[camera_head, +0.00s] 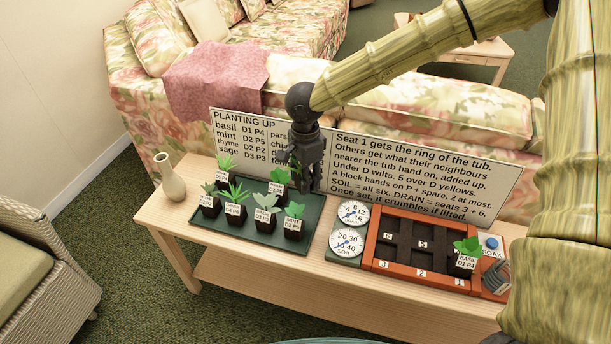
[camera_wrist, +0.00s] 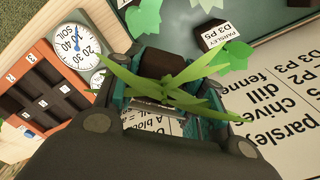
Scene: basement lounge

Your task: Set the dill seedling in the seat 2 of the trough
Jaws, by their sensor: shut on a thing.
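My gripper (camera_head: 306,186) hangs above the right back part of the green tray, in front of the text board. It is shut on a seedling with long thin green leaves (camera_wrist: 172,86) and a dark block (camera_wrist: 160,62). I cannot read the held seedling's label, so I cannot confirm that it is the dill. The orange trough (camera_head: 404,275) stands to the right, with seats numbered along its dividers. Seat 2 (camera_head: 424,262), in the middle of the front row, looks empty. A basil seedling (camera_head: 466,252) stands at the trough's right end, by seat 1.
Several labelled seedlings stand in the green tray (camera_head: 255,240), including parsley (camera_wrist: 218,38) and mint (camera_head: 294,225). Two dials (camera_head: 347,241) stand between tray and trough. The text board (camera_head: 425,178) rises behind. A SOAK button (camera_head: 491,243) is right; a vase (camera_head: 170,178) is left.

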